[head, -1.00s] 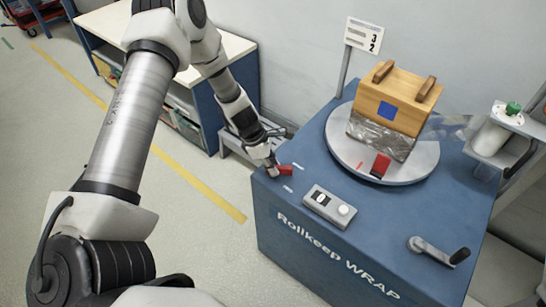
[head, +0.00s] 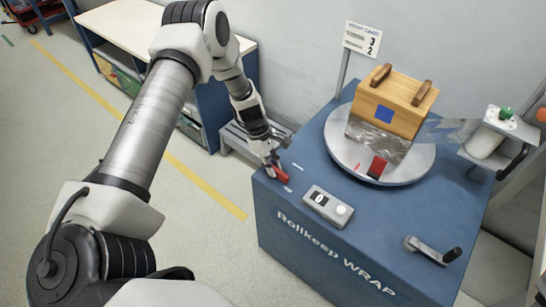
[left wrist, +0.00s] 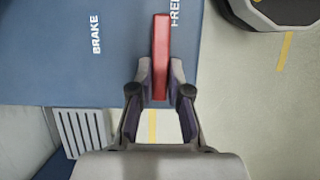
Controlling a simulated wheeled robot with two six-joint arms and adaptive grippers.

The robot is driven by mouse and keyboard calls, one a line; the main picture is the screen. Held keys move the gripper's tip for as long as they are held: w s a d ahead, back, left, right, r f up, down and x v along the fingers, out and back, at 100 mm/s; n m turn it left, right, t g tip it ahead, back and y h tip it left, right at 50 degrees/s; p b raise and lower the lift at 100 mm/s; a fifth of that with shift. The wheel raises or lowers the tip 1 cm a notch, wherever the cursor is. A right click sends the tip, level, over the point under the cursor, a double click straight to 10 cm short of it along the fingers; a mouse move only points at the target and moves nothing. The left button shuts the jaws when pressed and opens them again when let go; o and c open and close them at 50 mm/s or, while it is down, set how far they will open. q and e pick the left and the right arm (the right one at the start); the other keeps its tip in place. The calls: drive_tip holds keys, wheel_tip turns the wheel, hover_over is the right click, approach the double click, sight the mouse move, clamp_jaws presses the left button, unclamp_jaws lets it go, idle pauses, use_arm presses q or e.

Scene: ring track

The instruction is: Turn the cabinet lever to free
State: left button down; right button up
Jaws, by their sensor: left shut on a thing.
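The red lever (head: 281,175) is at the left corner of the blue cabinet top (head: 300,240). My left gripper (head: 272,168) is shut on it. In the left wrist view the red lever (left wrist: 160,45) stands between the fingertips of my left gripper (left wrist: 160,78) and points straight up the picture. The word FREE (left wrist: 175,12) is right beside the lever's far end and partly covered by it. The word BRAKE (left wrist: 96,34) lies apart on the left. The lever's pivot is hard to make out. My right gripper is not in view.
A grey turntable (head: 345,160) carries a wooden box (head: 395,100) partly wrapped in film. A control box (head: 328,206) and a crank handle (head: 432,250) are on the cabinet top. A film roll (head: 487,140) stands at right. A grey step (head: 238,143) is behind my gripper.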

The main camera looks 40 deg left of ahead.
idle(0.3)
use_arm(q)
drive_tip(key=c, duration=1.1)
unclamp_jaws()
drive_tip(key=v, duration=1.2)
drive_tip(key=shift+d, duration=0.1)
